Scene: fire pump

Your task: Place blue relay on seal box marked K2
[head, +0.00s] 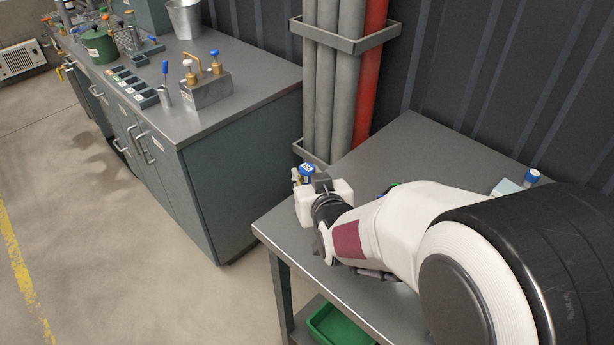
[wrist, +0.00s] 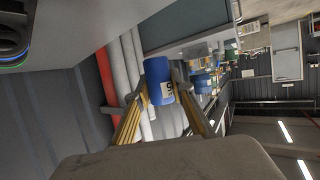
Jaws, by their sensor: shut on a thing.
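My gripper (head: 302,178) is above the left edge of the near grey table, with my arm reaching in from the right. It is shut on a blue relay (head: 307,170), a short blue cylinder. In the wrist view the blue relay (wrist: 158,78) sits between the two fingers, with a white label whose dark marking is only partly visible. A pale box (head: 507,187) stands at the right of the near table, partly hidden by my arm. I cannot read a K2 mark on any box.
Another blue-topped object (head: 532,177) stands beside the pale box. The far bench (head: 235,95) holds a labelled tray (head: 135,86), a grey block with brass fittings (head: 207,88), a metal bucket (head: 185,18) and a green pot (head: 99,45). Grey and red pipes (head: 345,80) rise between the tables.

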